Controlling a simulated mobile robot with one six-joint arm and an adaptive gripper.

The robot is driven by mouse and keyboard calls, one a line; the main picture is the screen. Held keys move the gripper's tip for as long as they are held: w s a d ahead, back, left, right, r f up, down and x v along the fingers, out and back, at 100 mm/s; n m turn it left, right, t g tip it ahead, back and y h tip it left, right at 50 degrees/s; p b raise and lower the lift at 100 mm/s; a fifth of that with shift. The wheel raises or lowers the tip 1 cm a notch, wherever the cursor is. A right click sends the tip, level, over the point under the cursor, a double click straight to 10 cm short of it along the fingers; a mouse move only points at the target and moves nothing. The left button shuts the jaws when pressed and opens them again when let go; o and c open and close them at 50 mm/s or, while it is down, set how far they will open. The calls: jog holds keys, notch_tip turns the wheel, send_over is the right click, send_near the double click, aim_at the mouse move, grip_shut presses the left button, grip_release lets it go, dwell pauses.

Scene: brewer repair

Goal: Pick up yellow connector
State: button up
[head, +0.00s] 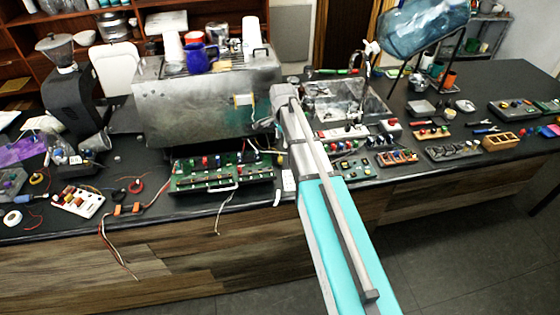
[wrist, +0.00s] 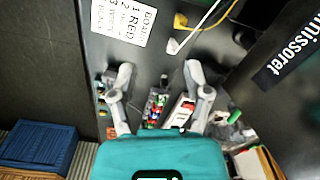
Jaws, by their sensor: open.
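A small yellow connector (wrist: 187,22) lies on the dark counter near the top of the wrist view, with a yellow wire beside it. A small yellow piece (head: 281,158), likely the same connector, shows in the head view near the right end of the green circuit board (head: 222,176). My gripper (wrist: 160,74) is open in the wrist view. Its two fingers are spread, and the connector appears beyond the tips, apart from them. In the head view my gripper (head: 268,120) is at the right end of the metal brewer (head: 205,108), partly hidden by my arm.
A printed white label (wrist: 122,20) lies left of the connector in the wrist view. A dark panel with white lettering (wrist: 285,62) stands at the right. Component boards (head: 397,158) and a metal sink (head: 345,98) lie right of my arm.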

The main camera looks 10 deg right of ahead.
aim_at(280, 158)
jog(key=w+m, duration=0.3)
jog(key=w, duration=0.1)
jog(key=shift+f, duration=0.15)
notch_tip(280, 158, down, 8)
jog(key=b, duration=0.8)
jog(key=shift+f+b, duration=0.15)
jog(key=shift+b, duration=0.2)
dwell(0.5)
jog(key=shift+s+f+b, duration=0.2)
jog(key=shift+f+b, duration=2.4)
grip_shut()
